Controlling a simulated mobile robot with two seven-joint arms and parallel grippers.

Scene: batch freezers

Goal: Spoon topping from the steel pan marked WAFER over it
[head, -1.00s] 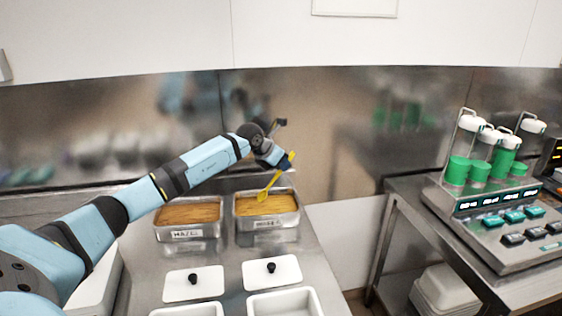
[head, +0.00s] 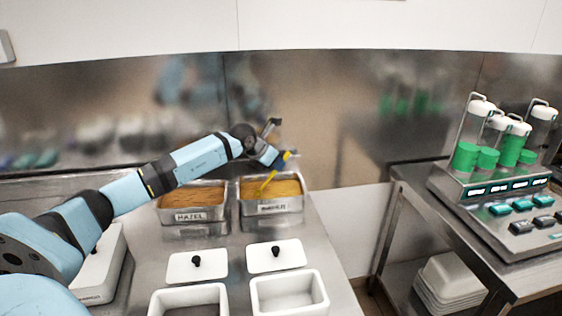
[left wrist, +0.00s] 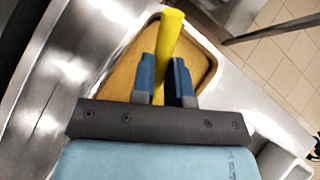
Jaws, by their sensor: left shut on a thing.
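My left gripper (head: 282,160) is shut on the handle of a yellow spoon (head: 267,182) above the right-hand steel pan (head: 273,207). The pan holds golden-brown topping, and its label is too blurred to read surely. The spoon tilts down to the left, its lower end at the topping; I cannot tell whether it is loaded. In the left wrist view the gripper (left wrist: 166,80) clasps the yellow handle (left wrist: 168,38) over the pan's brown topping; the spoon's bowl is hidden there. My right gripper is not in view.
A steel pan marked HAZEL (head: 191,217) stands left of it. Two white lids with black knobs (head: 197,266) (head: 276,256) lie in front, then two white tubs (head: 187,298) (head: 290,290). A machine with green-filled cylinders (head: 500,190) stands on the right counter, across a gap.

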